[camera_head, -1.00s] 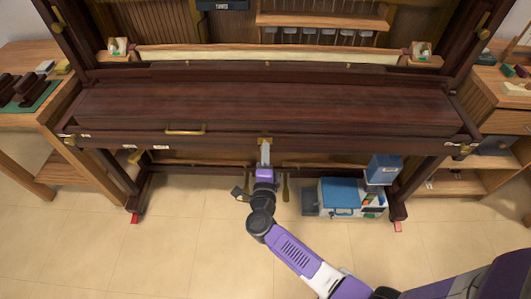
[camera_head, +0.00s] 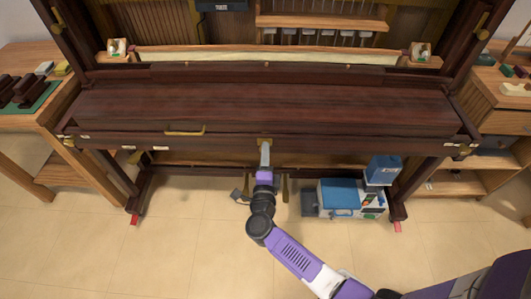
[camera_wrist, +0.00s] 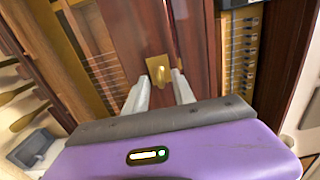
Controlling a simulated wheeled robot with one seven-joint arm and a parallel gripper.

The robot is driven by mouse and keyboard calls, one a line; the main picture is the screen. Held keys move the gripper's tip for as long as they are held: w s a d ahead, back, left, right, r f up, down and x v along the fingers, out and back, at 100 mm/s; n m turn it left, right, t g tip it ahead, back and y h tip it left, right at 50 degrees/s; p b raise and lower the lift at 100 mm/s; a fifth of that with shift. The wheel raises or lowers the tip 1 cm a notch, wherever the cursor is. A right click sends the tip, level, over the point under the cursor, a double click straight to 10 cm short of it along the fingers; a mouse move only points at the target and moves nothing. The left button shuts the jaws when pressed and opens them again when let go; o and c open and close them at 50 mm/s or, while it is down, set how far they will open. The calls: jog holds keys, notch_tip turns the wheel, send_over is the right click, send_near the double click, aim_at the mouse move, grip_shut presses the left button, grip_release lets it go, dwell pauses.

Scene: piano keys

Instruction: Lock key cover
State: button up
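The key cover (camera_head: 280,106) is a long dark red-brown panel lying closed across the front of the piano. A brass lock piece (camera_head: 265,141) sits at the middle of its front edge, and it also shows in the wrist view (camera_wrist: 158,70). A brass handle (camera_head: 185,131) is on the front, left of the lock piece. My gripper (camera_head: 265,150) is just below the lock piece. In the wrist view, my two pale fingers (camera_wrist: 161,82) are apart, with the lock piece just beyond and between their tips. I cannot tell whether they touch it.
A blue and white toolbox (camera_head: 343,197) and a blue box (camera_head: 383,170) stand on the right below the piano. Pedals (camera_head: 285,188) are near my wrist. Workbenches flank the piano, the left one (camera_head: 30,118) holding dark blocks. The floor in front is largely clear.

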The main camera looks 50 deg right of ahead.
jog(key=v, duration=0.7)
jog(key=shift+s+a, duration=0.1)
dwell(0.4)
jog(key=s+a+r+n+t+y+p, duration=0.1)
jog(key=s+a+r+n+t+y, duration=0.1)
jog(key=a+r+n+t+y, duration=0.8)
jog(key=s+a+r+n+g+y+p, duration=0.2)
jog(key=s+r+n, duration=0.3)
jog(key=s+n, duration=0.4)
jog(key=s+a+r+n+g+y+p, duration=0.2)
jog(key=s+a+r+n+g, duration=0.2)
jog(key=s+n, duration=0.5)
jog(key=s+r, duration=0.2)
jog(key=s, duration=0.4)
jog(key=shift+n, duration=0.3)
